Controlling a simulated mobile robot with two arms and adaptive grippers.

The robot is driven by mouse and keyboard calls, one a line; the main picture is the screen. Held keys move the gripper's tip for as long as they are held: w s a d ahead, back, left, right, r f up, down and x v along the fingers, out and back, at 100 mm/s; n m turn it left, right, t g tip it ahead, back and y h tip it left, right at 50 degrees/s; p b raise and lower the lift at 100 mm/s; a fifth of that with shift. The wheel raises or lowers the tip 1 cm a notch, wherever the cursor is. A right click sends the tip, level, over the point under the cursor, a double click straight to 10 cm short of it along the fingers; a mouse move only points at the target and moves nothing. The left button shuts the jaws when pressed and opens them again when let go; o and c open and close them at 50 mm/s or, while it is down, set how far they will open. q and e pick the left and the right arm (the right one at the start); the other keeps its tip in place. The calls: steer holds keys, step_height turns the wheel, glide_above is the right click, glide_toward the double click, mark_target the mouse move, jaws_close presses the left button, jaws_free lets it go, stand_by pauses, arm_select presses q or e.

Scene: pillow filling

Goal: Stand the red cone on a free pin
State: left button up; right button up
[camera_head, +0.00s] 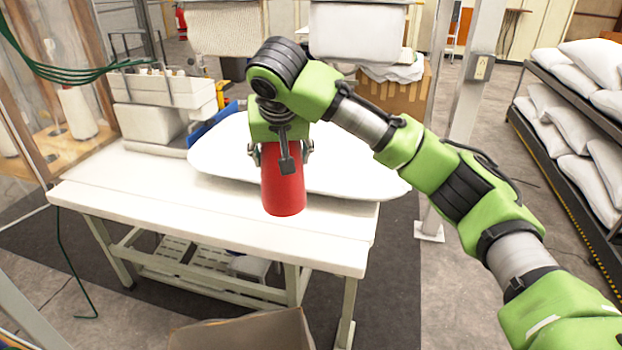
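The red cone (284,190) is upright above or on the white table, near its front right part; I cannot tell if its base touches the tabletop. My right gripper (284,160) comes down over the cone's top from above. Its dark fingers lie close against the cone, one in front and others at the sides, and it looks shut on it. The cone's top is hidden by the gripper. At the far left a wooden rack holds white cones (78,112). A thin pin (53,118) with a round base stands beside them. My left gripper is not in view.
A white pillow (350,172) lies on the table (140,195) behind the cone. A white bin (165,88) and a blue object (212,122) stand at its back left. The table's left front is clear. A shelf rack of pillows (575,128) stands at right.

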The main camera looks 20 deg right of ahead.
steer(key=w+d+f+p, duration=0.1)
steer(key=d+f+p, duration=0.2)
steer(key=d+f, duration=0.4)
step_height(320, 180, down, 3)
steer(key=shift+w+d+f, duration=0.1)
steer(key=shift+w+d, duration=0.2)
steer(key=shift+d, duration=0.1)
steer(key=shift+f, duration=0.1)
steer(key=o, duration=1.7)
steer(key=shift+s, duration=0.1)
steer(key=shift+c, duration=0.2)
